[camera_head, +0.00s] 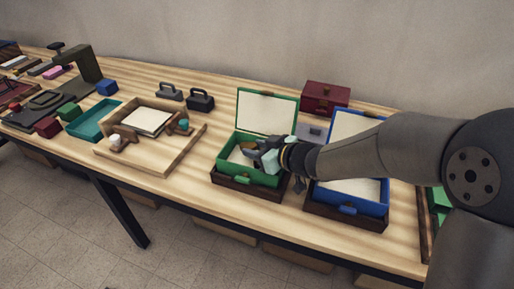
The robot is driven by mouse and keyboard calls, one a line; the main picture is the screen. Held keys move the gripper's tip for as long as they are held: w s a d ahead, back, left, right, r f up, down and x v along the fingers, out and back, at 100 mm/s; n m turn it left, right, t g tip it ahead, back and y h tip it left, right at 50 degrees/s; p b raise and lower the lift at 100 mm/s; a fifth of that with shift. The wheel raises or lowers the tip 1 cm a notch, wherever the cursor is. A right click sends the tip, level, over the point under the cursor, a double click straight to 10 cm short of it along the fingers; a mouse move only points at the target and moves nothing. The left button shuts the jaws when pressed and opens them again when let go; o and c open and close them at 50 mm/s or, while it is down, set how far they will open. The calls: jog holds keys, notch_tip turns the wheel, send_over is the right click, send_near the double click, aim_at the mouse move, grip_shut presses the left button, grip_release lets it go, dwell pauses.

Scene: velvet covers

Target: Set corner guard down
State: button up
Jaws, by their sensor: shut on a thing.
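My gripper (252,154) reaches in from the right over the open green box (225,164). Its pale fingers are shut on a small piece, which I take to be the corner guard, mostly hidden by the fingers. A brown-gold patch (249,146) shows just behind the fingertips; I cannot tell whether it is part of the held piece. The green box has a cream lining and its lid (266,111) stands up at the back. I cannot tell whether the held piece touches the box.
An open blue box (346,208) stands to the right, partly behind my arm. A closed dark red box (325,97) is behind. A wooden tray (165,160), a teal tray (90,124) and two dark weights with handles (201,99) lie left. Bare tabletop shows between tray and green box.

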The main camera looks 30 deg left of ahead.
jog(key=shift+f, duration=0.4)
jog(key=o, duration=1)
jog(key=shift+c, duration=0.2)
jog(key=shift+r, duration=0.15)
jog(key=r+p+v, duration=0.1)
jog(key=p+v, duration=0.1)
jog(key=v, duration=1)
